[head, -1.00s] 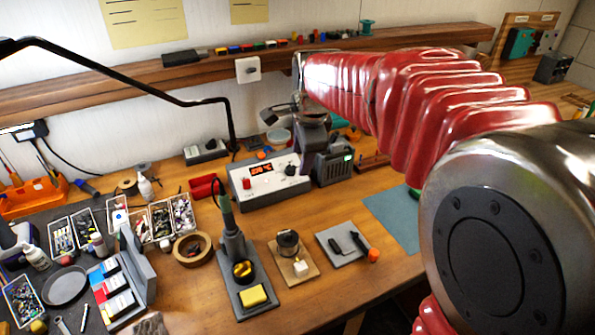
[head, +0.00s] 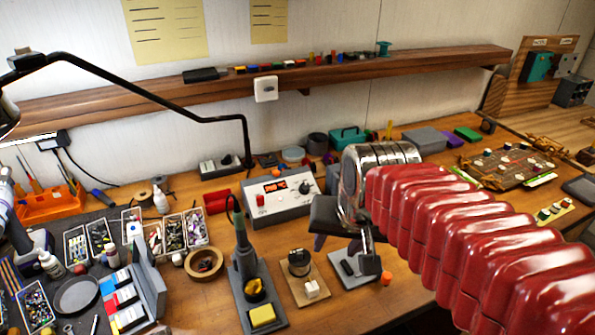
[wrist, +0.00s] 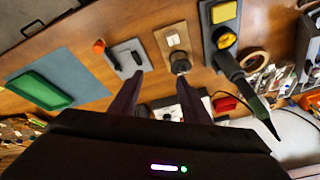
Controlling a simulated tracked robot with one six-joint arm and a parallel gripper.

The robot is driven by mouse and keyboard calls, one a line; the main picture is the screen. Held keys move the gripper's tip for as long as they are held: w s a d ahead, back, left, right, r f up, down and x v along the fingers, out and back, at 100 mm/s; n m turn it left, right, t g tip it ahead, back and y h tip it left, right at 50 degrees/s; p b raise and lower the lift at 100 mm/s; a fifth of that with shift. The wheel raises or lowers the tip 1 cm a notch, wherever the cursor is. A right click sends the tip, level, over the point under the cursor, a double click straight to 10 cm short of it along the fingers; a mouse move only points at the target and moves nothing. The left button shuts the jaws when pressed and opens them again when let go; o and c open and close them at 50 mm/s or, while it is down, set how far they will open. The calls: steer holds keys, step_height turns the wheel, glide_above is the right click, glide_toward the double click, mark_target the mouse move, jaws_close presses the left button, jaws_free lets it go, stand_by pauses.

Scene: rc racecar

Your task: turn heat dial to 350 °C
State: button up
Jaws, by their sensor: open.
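The grey and white soldering station (head: 278,210) stands on the bench in the head view. Its red display (head: 274,186) is lit, but I cannot read the digits surely. The dark heat dial (head: 305,187) is at the right of its front panel. My gripper (wrist: 158,77) is open and empty, fingers apart in the wrist view. In the head view it is right of and nearer than the station, clear of the dial; its fingers are partly hidden. The wrist view shows part of the white station (wrist: 168,110) between the fingers.
The soldering iron in its stand (head: 243,265), a solder spool on a wooden board (head: 299,265) and a small grey mat (head: 348,270) lie in front of the station. A black lamp arm (head: 150,92) crosses behind. Parts bins (head: 103,235) fill the left.

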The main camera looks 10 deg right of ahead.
steer(key=s+a+f+n+y, duration=0.1)
steer(key=s+a+f, duration=0.15)
steer(key=s, duration=0.35)
steer(key=w+a+f+m+g+y, duration=0.3)
steer(key=a+f+m+y, duration=0.1)
steer(key=a+m+y, duration=0.35)
steer(key=w+d+m+t+y, duration=0.2)
steer(key=w+d+m+t, duration=0.25)
steer(key=w+m, duration=0.25)
steer(key=w+d+m+t+y, duration=0.2)
steer(key=w+d+m+t, duration=0.3)
steer(key=w, duration=0.3)
steer(key=w+d+f+m+t+h, duration=0.1)
steer(key=d+m, duration=0.1)
steer(key=d, duration=0.1)
steer(key=w+d+f+m+t+h, duration=0.1)
steer(key=d+m+t+h, duration=0.1)
steer(key=d+m, duration=0.1)
steer(key=w+d+f+m+t+h, duration=0.1)
steer(key=w+d+f+m+t, duration=0.1)
steer(key=d+m, duration=0.1)
steer(key=shift+d, duration=0.1)
steer(key=shift+w, duration=0.1)
